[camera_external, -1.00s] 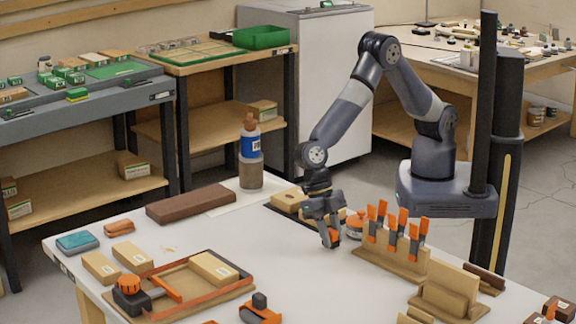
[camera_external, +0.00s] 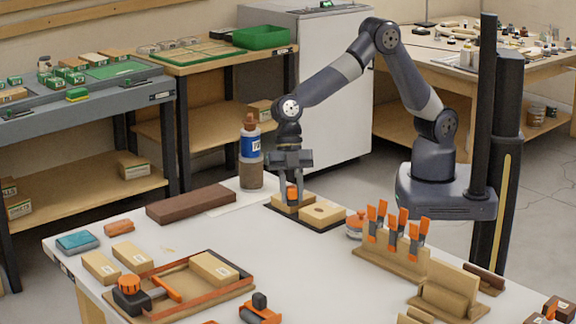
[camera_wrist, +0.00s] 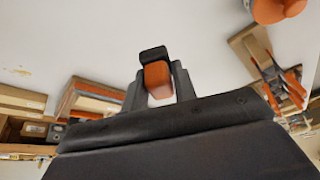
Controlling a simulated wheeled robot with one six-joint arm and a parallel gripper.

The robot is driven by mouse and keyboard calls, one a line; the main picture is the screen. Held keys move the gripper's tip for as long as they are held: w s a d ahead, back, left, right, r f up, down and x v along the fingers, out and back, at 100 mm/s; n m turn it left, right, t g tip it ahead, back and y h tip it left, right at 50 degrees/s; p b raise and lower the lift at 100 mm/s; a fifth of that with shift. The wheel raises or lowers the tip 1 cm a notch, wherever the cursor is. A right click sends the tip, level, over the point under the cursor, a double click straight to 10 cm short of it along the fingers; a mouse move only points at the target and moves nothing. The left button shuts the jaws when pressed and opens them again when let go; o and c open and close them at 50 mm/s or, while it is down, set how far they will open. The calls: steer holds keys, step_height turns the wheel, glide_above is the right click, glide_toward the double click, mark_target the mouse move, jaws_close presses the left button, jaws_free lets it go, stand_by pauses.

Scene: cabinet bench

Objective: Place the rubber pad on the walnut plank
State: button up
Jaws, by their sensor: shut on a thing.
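My gripper (camera_external: 292,195) points down, shut on a small orange and black piece (camera_external: 293,193). In the wrist view the piece (camera_wrist: 157,78) sits between the fingertips, orange with a black end; I cannot tell for sure that it is the rubber pad. The walnut plank (camera_external: 190,203), a long dark brown board, lies flat on the bench to the left of my gripper. Its top is bare.
A bottle with a blue label (camera_external: 250,152) stands between the plank and my gripper. Pale wooden blocks (camera_external: 323,214) lie on a dark base below the gripper. A clamp rack (camera_external: 390,262) is to the right. The white bench middle (camera_external: 275,250) is clear.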

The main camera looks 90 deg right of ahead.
steer(key=w+d+r+m+t, duration=0.1)
steer(key=w+d+m+t, duration=0.2)
steer(key=w+d+m, duration=0.75)
steer(key=r+m+t+h, duration=0.2)
steer(key=m+h, duration=0.1)
steer(key=m, duration=0.3)
glide_above(217, 195)
steer(key=s, duration=0.1)
steer(key=f, duration=0.3)
steer(key=f+p, duration=0.1)
steer(key=f, duration=0.2)
steer(key=f+p, duration=0.1)
steer(key=f, duration=0.3)
steer(key=shift+s+d, duration=0.1)
steer(key=shift+d, duration=0.3)
steer(key=shift+f+n, duration=0.1)
steer(key=shift+n, duration=0.15)
steer(key=shift+f, duration=0.2)
steer(key=o, duration=1)
steer(key=shift+r, duration=0.1)
steer(key=shift+r, duration=0.15)
steer(key=b+v, duration=0.1)
steer(key=v, duration=1.1)
steer(key=shift+s+d, duration=0.1)
steer(key=shift+d, duration=0.1)
